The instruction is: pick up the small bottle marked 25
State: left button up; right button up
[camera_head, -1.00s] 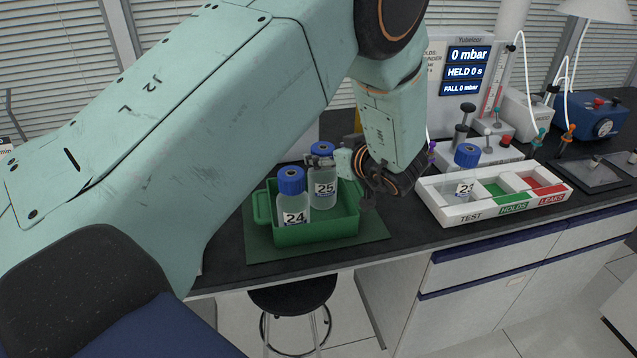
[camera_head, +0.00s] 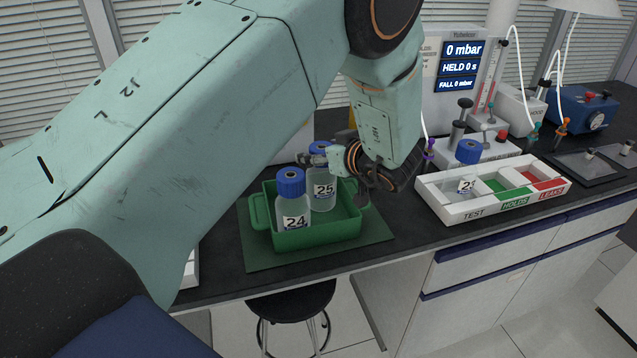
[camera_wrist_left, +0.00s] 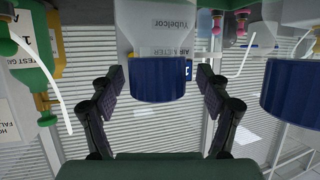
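The small bottle marked 25 (camera_head: 322,203) stands upright in the green tub (camera_head: 320,237), with a blue cap and a white label. The bottle marked 24 (camera_head: 293,213) stands in front of it to the left. My left gripper (camera_head: 317,160) is at the cap of bottle 25, partly covering it in the head view. In the left wrist view, the gripper (camera_wrist_left: 160,92) is open, its fingers on either side of a blue cap (camera_wrist_left: 158,80), with a gap visible on each side. Another blue cap (camera_wrist_left: 295,90) is outside the fingers at the right. My right gripper is not in view.
The tub stands on a green mat (camera_head: 262,257) near the bench's front edge. To the right is a white tray (camera_head: 462,213) with TEST, HOLDS and LEAKS sections; another blue-capped bottle (camera_head: 467,155) is at its TEST end. A meter display (camera_head: 460,67) stands behind.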

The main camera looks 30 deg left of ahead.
pick_arm(q)
jog(key=shift+w+d+f, duration=0.1)
jog(key=shift+w+d, duration=0.05)
jog(key=shift+w, duration=0.05)
jog(key=c, duration=0.6)
jog(key=shift+s, duration=0.15)
jog(key=c, duration=0.4)
grip_shut()
